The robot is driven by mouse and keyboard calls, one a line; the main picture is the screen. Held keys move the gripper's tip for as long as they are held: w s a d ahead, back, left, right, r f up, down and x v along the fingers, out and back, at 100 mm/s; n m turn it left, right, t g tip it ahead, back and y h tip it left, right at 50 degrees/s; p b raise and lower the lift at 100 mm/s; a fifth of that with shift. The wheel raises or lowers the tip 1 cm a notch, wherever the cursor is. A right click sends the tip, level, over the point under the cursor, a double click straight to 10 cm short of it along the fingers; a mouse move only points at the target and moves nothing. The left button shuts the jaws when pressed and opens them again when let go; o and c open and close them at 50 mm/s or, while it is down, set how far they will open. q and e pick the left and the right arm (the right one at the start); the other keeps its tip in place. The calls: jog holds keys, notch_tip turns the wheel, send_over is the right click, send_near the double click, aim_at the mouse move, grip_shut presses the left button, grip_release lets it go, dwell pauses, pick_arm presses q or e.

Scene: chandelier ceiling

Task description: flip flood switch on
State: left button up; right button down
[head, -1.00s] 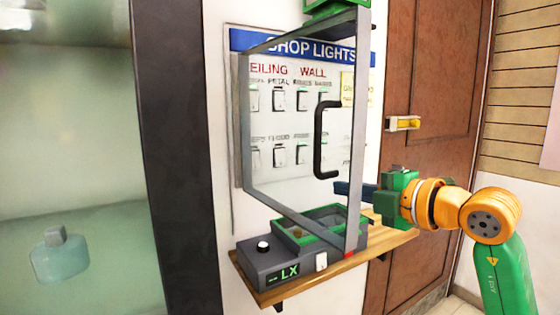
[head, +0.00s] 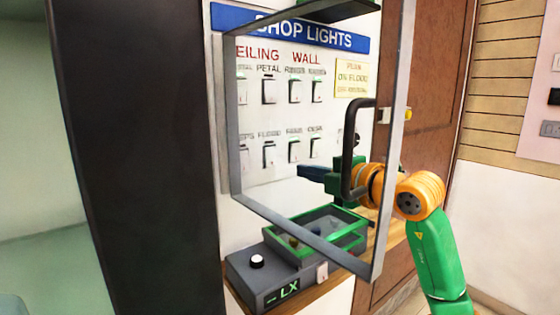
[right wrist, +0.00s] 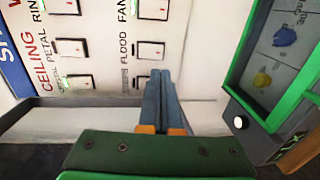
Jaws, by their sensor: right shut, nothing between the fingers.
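The flood switch (head: 268,155) is a white rocker in the lower row of the wall panel, under its FLOOD label. It also shows in the right wrist view (right wrist: 150,50). I cannot tell its position. My right gripper (head: 304,172) is shut and empty, its dark fingers pointing left toward the panel, to the lower right of the flood switch in the head view. In the right wrist view the fingertips (right wrist: 160,76) appear close beside the flood switch; I cannot tell whether they touch anything. My left gripper is not in view.
A grey-framed clear cover (head: 233,130) with a black handle (head: 350,150) stands before the panel; my right gripper shows behind the handle. Other switches surround the flood one. A green-rimmed LX box (head: 262,282) sits on the wooden shelf below. A dark post (head: 130,150) stands left.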

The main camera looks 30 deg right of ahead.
jog(key=w+a+f+p, duration=0.1)
jog(key=w+p, duration=0.2)
jog(key=w, duration=0.6)
jog(key=shift+w+a+p, duration=0.15)
jog(key=shift+a+p, duration=0.05)
jog(key=shift+p, duration=0.2)
